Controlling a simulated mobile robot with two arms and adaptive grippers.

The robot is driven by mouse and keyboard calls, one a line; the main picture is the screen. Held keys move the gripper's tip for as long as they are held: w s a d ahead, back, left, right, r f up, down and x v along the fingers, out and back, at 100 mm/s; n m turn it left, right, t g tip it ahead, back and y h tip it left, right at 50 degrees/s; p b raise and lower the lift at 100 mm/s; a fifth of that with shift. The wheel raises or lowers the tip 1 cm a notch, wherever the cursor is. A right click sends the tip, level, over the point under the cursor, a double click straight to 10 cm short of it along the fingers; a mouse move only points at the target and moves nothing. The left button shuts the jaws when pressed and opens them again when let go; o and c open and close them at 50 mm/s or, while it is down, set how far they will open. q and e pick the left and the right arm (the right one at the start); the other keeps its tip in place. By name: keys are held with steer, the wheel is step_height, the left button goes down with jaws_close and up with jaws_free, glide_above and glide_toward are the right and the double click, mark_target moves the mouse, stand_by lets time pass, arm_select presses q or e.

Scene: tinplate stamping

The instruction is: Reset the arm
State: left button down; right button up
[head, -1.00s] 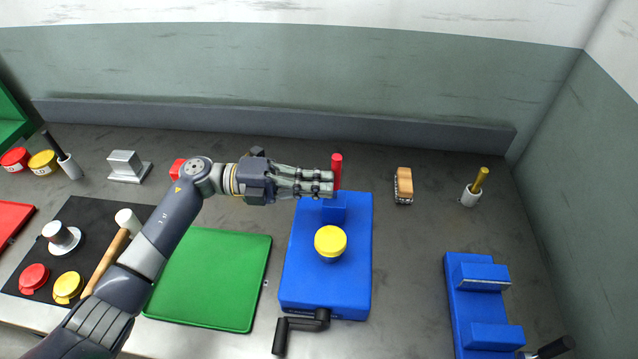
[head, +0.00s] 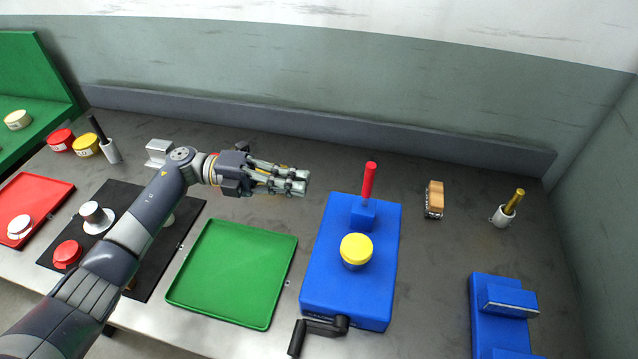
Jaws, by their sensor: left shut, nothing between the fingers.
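My left arm comes in from the lower left. Its gripper (head: 305,182) is shut and empty, above the table behind the green tray. The gripper is apart from and to the left of the red upright handle (head: 369,182) of the blue press (head: 318,270). A yellow-topped round piece (head: 356,249) stands on the press, and a black crank (head: 317,328) sits at its front. My right gripper does not show.
The green tray (head: 232,272) looks empty. A black mat (head: 126,192) and a red tray (head: 45,190) with lidded pieces lie left. A wall closes the back.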

arm_select(q)
steer(key=shift+a, duration=0.55)
